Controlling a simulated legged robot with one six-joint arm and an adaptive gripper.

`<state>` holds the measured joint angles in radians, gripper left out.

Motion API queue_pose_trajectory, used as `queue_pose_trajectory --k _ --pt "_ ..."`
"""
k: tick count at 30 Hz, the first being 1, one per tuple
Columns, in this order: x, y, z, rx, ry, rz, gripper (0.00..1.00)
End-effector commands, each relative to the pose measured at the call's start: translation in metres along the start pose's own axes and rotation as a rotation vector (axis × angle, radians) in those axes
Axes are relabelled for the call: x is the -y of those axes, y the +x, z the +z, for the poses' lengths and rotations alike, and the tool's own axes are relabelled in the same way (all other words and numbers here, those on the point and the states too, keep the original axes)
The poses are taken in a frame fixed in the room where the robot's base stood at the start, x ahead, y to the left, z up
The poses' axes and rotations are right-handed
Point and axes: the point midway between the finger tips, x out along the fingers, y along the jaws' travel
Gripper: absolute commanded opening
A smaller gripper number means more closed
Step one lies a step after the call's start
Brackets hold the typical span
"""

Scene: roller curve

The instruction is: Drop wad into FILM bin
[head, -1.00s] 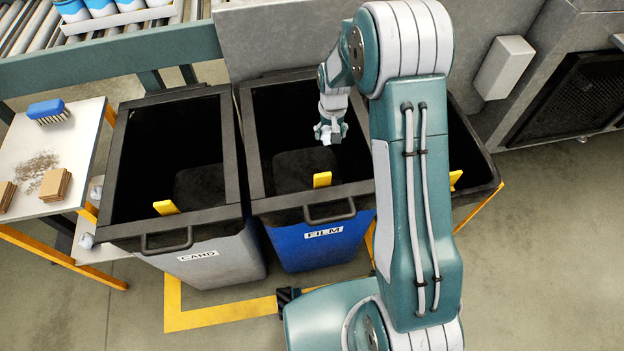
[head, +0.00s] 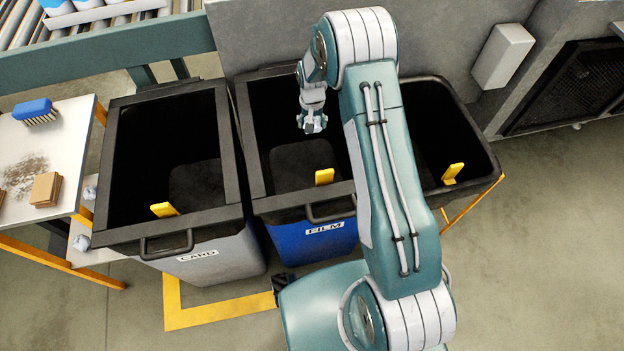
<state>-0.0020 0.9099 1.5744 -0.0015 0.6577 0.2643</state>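The FILM bin (head: 316,240) is blue with a black rim and stands in the middle of a row of bins. A yellow tab (head: 324,177) stands at its near inner side. My gripper (head: 313,126) points down over the FILM bin's opening, towards its right half. Its fingers are small and dark against the bin, and I cannot tell whether they are open or hold a wad. Small crumpled whitish wads (head: 82,242) lie on the low shelf at the left. The bin's dark inside shows no clear contents.
The grey CARD bin (head: 215,262) stands left of the FILM bin, and a third black bin (head: 480,165) stands right. A roller conveyor (head: 60,30) runs behind.

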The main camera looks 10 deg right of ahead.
Motion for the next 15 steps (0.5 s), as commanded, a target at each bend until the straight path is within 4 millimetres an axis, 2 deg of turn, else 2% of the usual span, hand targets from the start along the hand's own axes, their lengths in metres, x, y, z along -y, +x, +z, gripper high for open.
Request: queue_pose_trajectory --k 6,7,8,15 --pt "-0.0015 0.0002 -0.0005 0.0 0.001 -0.001 0.6" --pt "-0.0015 0.0002 -0.0005 0.0 0.001 -0.001 0.9" --pt "-0.0015 0.0002 -0.0005 0.0 0.001 -0.001 1.0" --pt "-0.0004 0.0001 -0.0001 0.0 0.0 0.0 1.0"
